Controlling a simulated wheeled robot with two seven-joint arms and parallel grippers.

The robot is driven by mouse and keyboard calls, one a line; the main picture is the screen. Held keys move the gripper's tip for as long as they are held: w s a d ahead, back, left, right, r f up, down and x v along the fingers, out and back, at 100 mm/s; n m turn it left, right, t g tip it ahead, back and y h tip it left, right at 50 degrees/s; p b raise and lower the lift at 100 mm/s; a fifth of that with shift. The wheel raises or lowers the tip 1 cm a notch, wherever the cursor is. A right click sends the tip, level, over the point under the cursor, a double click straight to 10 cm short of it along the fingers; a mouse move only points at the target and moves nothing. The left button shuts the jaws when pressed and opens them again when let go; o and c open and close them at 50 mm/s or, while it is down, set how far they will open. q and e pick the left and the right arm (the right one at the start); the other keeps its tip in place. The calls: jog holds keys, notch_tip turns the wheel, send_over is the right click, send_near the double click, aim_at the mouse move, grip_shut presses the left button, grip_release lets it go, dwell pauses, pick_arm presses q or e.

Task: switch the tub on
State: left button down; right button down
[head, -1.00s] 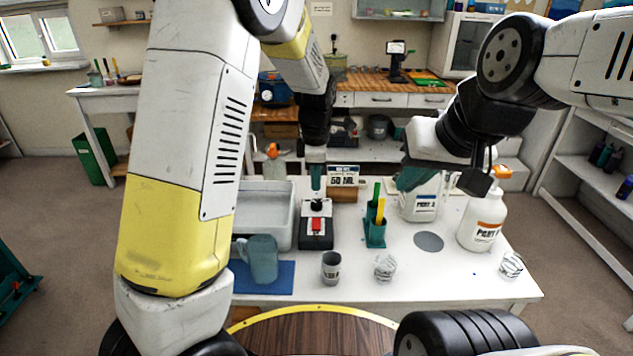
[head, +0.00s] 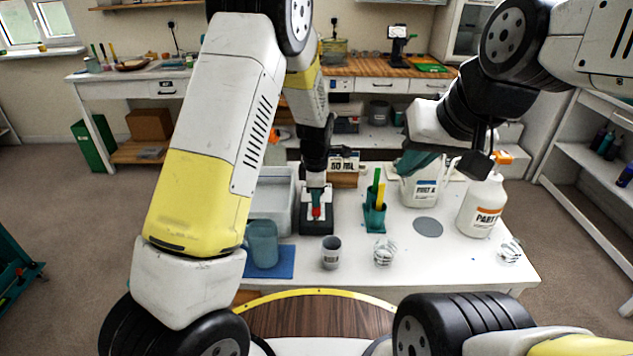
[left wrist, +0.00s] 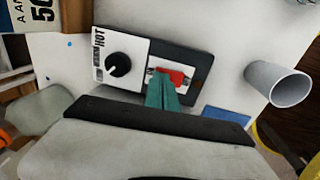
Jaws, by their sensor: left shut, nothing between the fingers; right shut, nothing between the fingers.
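The pale grey tub (head: 283,205) stands on the white table, left of a black control box (head: 317,227). The box carries a white panel with a black dial (left wrist: 118,65) marked HOT and a red switch (left wrist: 176,77). My left gripper (left wrist: 162,92) is shut and empty, its teal fingertips at the switch and covering part of it; I cannot tell whether they touch. In the head view the red switch (head: 316,211) shows just below the fingers. My right gripper (head: 415,163) is shut and empty, in front of the PART A jug (head: 424,190).
A teal jug (head: 262,243) on a blue mat (head: 283,268) and a grey cup (head: 331,252) stand near the box. A teal holder (head: 375,217) with green and yellow sticks is to the right. A PART B bottle (head: 482,207) stands further right.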

pick_arm(q)
jog(key=shift+w+f+g, duration=0.15)
jog(key=shift+f+g, duration=0.15)
jog(key=shift+s, duration=0.2)
jog(key=shift+s+r, duration=0.25)
jog(key=shift+s, duration=0.45)
